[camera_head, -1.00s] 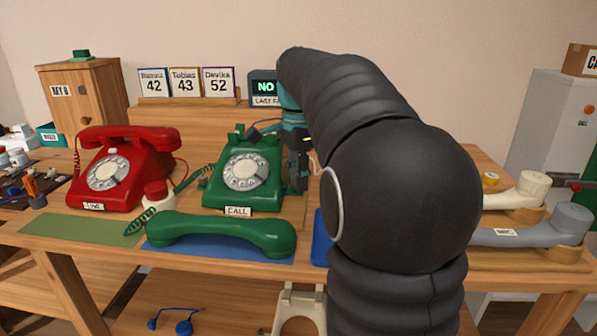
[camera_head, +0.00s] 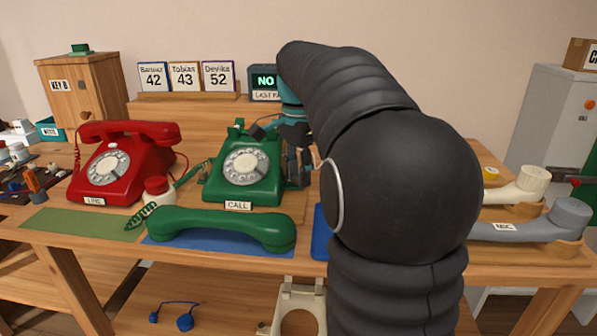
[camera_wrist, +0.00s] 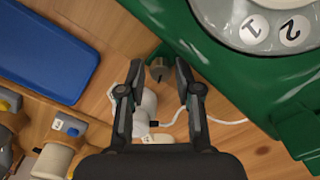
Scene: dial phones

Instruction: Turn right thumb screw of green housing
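The green telephone housing (camera_head: 238,186) stands on the bench with its dial facing me and a CALL label in front. In the wrist view its green side (camera_wrist: 210,55) fills the upper right. A small dark grey thumb screw (camera_wrist: 160,70) sticks out by the housing's corner there. My gripper (camera_wrist: 158,76) is open, with one finger on each side of the screw; a gap shows on both sides, and I cannot tell the depth. In the head view my gripper (camera_head: 298,180) is at the housing's right side, where my arm partly blocks the view.
A green handset (camera_head: 222,230) lies on a blue mat in front of the housing. A red telephone (camera_head: 122,168) stands to the left. A blue pad (camera_wrist: 45,50) lies near the gripper. A white cord (camera_wrist: 225,121) and a white cylindrical part (camera_wrist: 146,108) lie beneath the fingers.

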